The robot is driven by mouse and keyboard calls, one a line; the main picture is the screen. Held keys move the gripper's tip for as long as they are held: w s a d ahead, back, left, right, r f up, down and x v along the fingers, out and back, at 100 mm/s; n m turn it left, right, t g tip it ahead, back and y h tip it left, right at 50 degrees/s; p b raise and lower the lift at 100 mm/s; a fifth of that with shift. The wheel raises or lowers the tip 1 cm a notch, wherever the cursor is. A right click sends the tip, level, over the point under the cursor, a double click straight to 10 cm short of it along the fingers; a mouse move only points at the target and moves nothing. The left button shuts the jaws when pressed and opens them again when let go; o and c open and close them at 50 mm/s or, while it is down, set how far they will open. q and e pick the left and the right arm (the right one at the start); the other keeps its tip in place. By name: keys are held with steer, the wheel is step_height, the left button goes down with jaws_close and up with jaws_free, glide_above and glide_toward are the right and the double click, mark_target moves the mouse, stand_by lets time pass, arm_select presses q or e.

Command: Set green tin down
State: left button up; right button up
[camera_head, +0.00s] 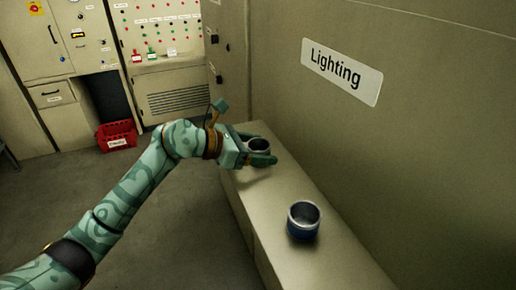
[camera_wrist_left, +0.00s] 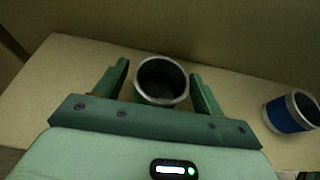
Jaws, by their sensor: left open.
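The tin (camera_head: 258,144) stands upright on the beige ledge (camera_head: 285,185), near its far end. It has a bright metal rim and a dark open inside; its green side is mostly hidden. My left gripper (camera_head: 260,148) is open, with its fingers on either side of the tin. In the left wrist view the tin (camera_wrist_left: 162,80) sits between the two green fingers (camera_wrist_left: 161,82), with a visible gap at the left finger and a narrower one at the right. My right gripper is not in view.
A blue tin (camera_head: 303,220) stands on the ledge nearer to me; it also shows in the left wrist view (camera_wrist_left: 288,114). A wall with a "Lighting" sign (camera_head: 342,71) rises behind the ledge. A red crate (camera_head: 116,136) is on the floor by the cabinets.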

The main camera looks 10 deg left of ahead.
arm_select(q)
steer(key=b+v, duration=0.1)
steer(key=v, duration=1.1)
steer(key=shift+b, duration=0.3)
